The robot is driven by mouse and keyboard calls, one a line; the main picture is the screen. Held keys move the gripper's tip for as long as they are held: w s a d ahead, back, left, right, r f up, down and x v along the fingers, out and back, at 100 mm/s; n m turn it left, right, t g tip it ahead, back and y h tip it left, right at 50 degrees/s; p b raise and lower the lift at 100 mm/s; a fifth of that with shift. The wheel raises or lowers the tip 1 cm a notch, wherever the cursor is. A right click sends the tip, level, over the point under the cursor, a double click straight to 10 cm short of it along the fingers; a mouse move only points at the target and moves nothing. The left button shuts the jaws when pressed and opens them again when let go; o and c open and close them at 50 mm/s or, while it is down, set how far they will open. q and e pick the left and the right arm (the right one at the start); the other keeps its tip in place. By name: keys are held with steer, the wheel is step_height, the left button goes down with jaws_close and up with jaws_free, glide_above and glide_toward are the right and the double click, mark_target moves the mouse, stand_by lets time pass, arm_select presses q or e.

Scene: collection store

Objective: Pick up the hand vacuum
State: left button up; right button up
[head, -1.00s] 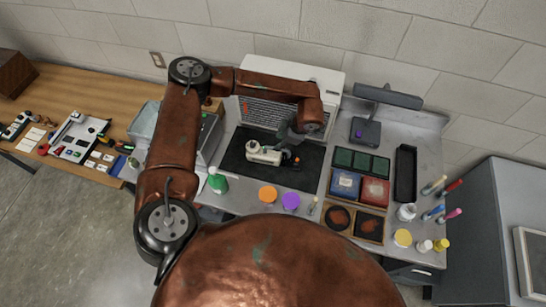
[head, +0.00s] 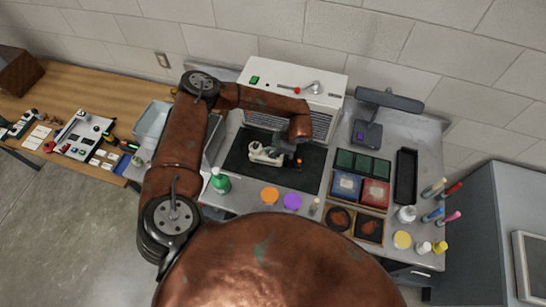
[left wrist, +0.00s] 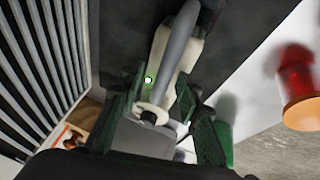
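The hand vacuum (head: 262,154) is a cream-white device lying on the black mat (head: 310,172) at the middle of the bench in the head view. My left gripper (head: 288,150) points down at its right part and hides some of it. In the left wrist view the vacuum's cream body (left wrist: 160,60), with a grey tube along it, runs between the two dark green fingers of my left gripper (left wrist: 157,88). The fingers are apart, one on each side, with gaps to the body. I cannot tell whether either touches it. My right gripper is out of view.
A white grilled unit (head: 292,85) stands right behind the mat. A green bottle (head: 220,182), an orange disc (head: 270,195) and a purple disc (head: 292,201) are in front. Coloured trays (head: 346,185) stand to the right. A red object (left wrist: 296,85) shows in the left wrist view.

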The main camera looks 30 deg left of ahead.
arm_select(q)
jaws_close()
stand_by(0.8)
